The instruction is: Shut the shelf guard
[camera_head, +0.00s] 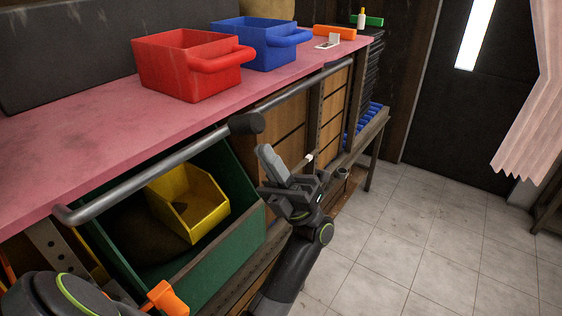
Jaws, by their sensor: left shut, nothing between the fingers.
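The shelf guard appears to be the grey metal bar (160,165) running along the front of the pink-topped counter, with a bent near end and a thick dark cylinder at its far end. It lies across the upper front of an open shelf bay. My left gripper (266,156) is shut and empty, just below and to the right of the bar's dark end, in front of the bay's right side. A small gap shows between them in the picture. A second grey bar (305,88) continues farther along the counter. My right gripper is out of view.
A green bin (233,258) with a yellow bin (190,203) inside fills the bay. Red (185,72) and blue (262,50) bins stand on the counter (95,150). An orange piece (166,298) shows at lower left. Tiled floor (425,245) on the right is clear.

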